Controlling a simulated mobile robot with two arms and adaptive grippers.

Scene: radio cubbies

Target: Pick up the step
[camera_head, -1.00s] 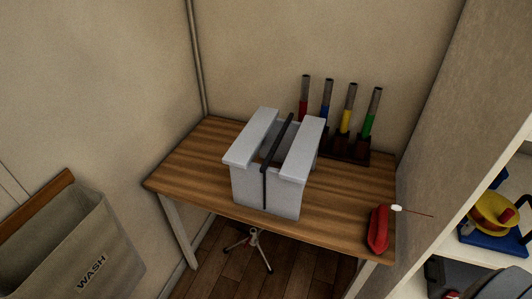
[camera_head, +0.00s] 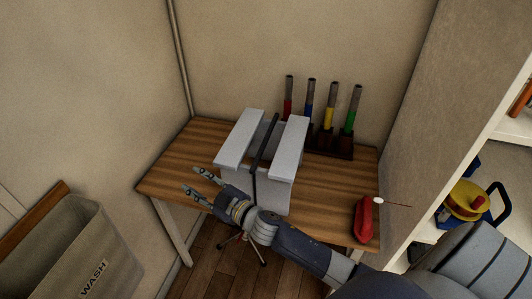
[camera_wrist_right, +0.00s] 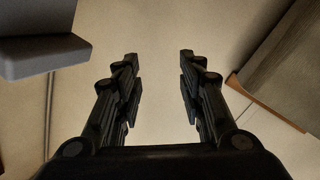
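The step is the light grey block (camera_head: 231,151) with two flat top boards and a dark handle bar (camera_head: 264,142) between them. It stands upright on the wooden table. My right gripper (camera_head: 199,182) is open and empty, in front of the step's left lower side, pointing left in the head view. My right forearm hides part of the step's lower front. In the right wrist view the open fingers (camera_wrist_right: 158,88) have nothing between them, and a grey corner, likely the step (camera_wrist_right: 45,55), shows at upper left. My left gripper is not in view.
The wooden table (camera_head: 185,155) stands against the wall. A rack with several coloured-handled tools (camera_head: 328,118) stands behind the step. A red object (camera_head: 362,219) lies at the table's right front. A WASH bag (camera_head: 75,250) hangs left; shelves stand right.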

